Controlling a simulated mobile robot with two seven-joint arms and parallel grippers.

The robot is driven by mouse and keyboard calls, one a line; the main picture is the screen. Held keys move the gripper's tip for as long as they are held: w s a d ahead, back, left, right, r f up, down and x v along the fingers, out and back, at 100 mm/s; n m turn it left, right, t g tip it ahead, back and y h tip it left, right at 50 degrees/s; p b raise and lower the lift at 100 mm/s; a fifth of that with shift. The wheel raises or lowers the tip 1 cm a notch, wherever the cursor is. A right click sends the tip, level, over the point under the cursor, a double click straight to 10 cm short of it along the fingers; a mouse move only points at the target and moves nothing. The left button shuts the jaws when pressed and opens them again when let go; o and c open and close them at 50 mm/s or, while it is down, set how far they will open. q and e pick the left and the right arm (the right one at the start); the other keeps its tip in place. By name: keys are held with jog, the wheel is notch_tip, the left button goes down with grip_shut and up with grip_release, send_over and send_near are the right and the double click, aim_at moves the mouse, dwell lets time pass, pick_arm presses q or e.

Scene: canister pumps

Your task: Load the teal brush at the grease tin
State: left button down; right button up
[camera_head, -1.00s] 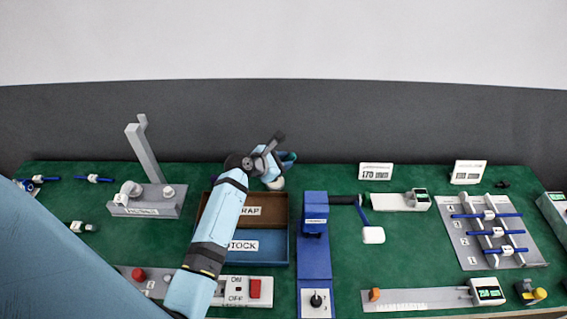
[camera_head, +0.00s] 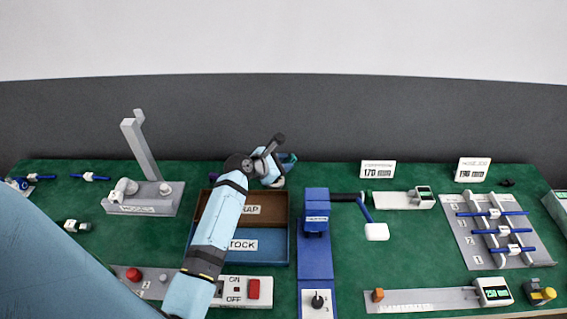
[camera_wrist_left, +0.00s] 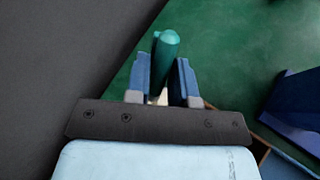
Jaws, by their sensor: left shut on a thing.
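My left gripper (camera_head: 277,172) is at the back of the green table, just behind the tray pair. In the left wrist view my left gripper (camera_wrist_left: 161,80) has its two blue fingers shut on the teal brush (camera_wrist_left: 165,50), whose rounded teal end stands out past the fingertips. A small pale patch shows between the fingers, too little of it to name. In the head view the wrist hides most of the brush. I cannot make out the grease tin for sure; a small purple thing (camera_head: 213,176) shows partly behind my arm. My right gripper is not in view.
A brown SCRAP tray (camera_head: 270,208) and a blue STOCK tray (camera_head: 270,260) lie under my left arm. A blue press-like stand (camera_head: 316,255) with a crank is to their right. A grey post on a base (camera_head: 145,205) stands left. Table behind the stand is clear.

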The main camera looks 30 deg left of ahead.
pick_arm(q)
jog(key=shift+f, duration=0.5)
dwell(0.4)
jog(key=shift+f+p, duration=0.2)
jog(key=shift+p, duration=0.3)
dwell(2.3)
jog(key=shift+r+p, duration=0.5)
jog(key=shift+p, duration=0.1)
notch_tip(320, 180, up, 5)
jog(key=p, duration=0.6)
jog(key=shift+r+p, duration=0.6)
jog(key=shift+p, duration=0.2)
jog(key=shift+d+r, duration=0.1)
